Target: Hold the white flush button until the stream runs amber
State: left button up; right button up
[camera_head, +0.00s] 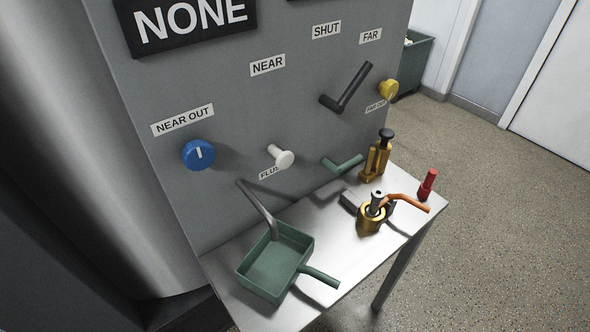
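The white flush button (282,158) sticks out from the grey panel on a short stem, above a label partly hidden by it that reads "FLU". A grey spout (259,209) comes out of the panel below and left of the button and curves down over a green tray (271,268). No stream shows at the spout's end, and the inside of the tray looks plain green. Neither of my grippers is in view, and nothing touches the button.
The panel also carries a blue knob (198,155), a black lever (346,88), a yellow knob (388,90) and a green lever (342,164). The metal table (330,246) holds brass fittings (371,217), an orange handle (409,202) and a red object (427,184). Open floor lies right.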

aim_at(285, 160)
jog(key=l+u, duration=0.3)
jog(key=l, duration=0.45)
jog(key=l+u, duration=0.25)
jog(key=l, duration=0.5)
jog(key=i+l+u, duration=0.4)
jog(key=l, duration=0.3)
jog(key=i, duration=0.1)
